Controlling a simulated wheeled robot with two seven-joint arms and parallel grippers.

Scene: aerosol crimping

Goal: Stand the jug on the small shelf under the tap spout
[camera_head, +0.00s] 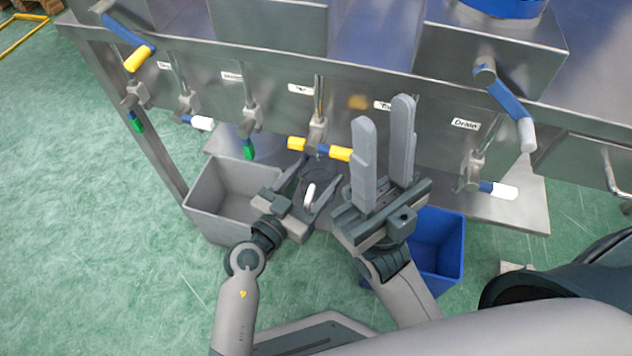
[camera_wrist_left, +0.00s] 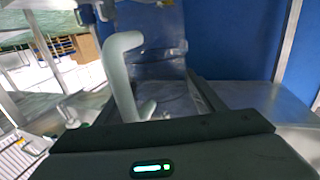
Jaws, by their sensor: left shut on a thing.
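The jug (camera_head: 319,182) is clear, with a white handle. My left gripper (camera_head: 307,187) is shut on it, just below the middle tap (camera_head: 317,130) with yellow handle ends in the head view. In the left wrist view the white handle (camera_wrist_left: 122,75) rises between the fingers, with the clear body (camera_wrist_left: 165,62) behind it. A steel shelf (camera_head: 528,208) runs low under the taps; the grippers cover part of it. I cannot tell whether the jug touches it. My right gripper (camera_head: 384,135) is open and empty, fingers pointing up, just right of the jug.
A grey bin (camera_head: 205,200) stands on the floor to the left and a blue bin (camera_head: 447,240) to the right. Several more taps with coloured handles line the steel panel, including one by the Drain label (camera_head: 466,124). Green floor at the left is free.

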